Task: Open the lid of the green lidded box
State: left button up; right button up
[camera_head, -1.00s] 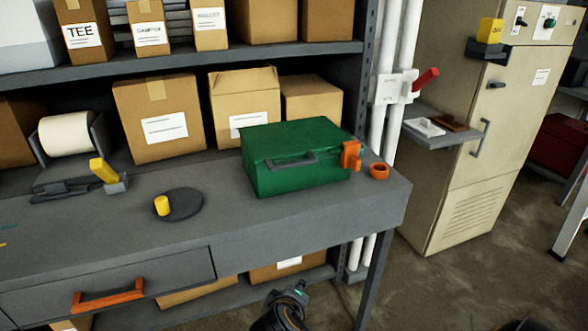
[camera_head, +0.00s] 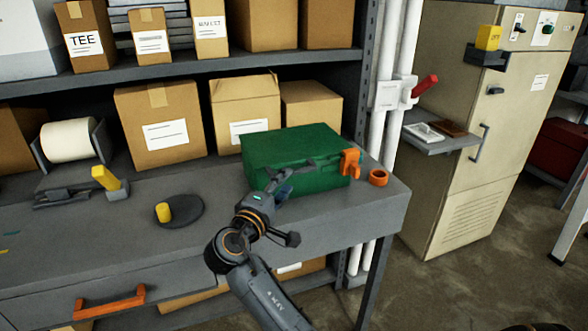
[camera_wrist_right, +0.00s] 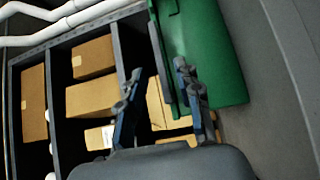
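The green lidded box (camera_head: 300,146) stands on the grey bench near its right end, with its lid shut. A grey handle shows on its front, partly hidden by my right gripper, and an orange piece (camera_head: 349,162) sits at its right front corner. My right gripper (camera_head: 290,184) is at the front of the box, close to the handle. In the right wrist view the gripper (camera_wrist_right: 158,72) is open, its two fingers apart. The green box (camera_wrist_right: 207,50) and the dark handle bar (camera_wrist_right: 161,58) show there; whether a finger touches it I cannot tell. My left gripper is not in view.
An orange ring (camera_head: 378,178) lies right of the box. A dark round plate (camera_head: 186,213) with a yellow knob is to the left. Cardboard boxes (camera_head: 166,125) stand behind, under a shelf. A drawer with an orange handle (camera_head: 108,302) is at front left.

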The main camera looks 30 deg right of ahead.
aim_at(294, 170)
jog(key=x, duration=0.5)
jog(key=shift+w+d+p, duration=0.15)
jog(key=shift+d+p, duration=0.25)
grip_shut()
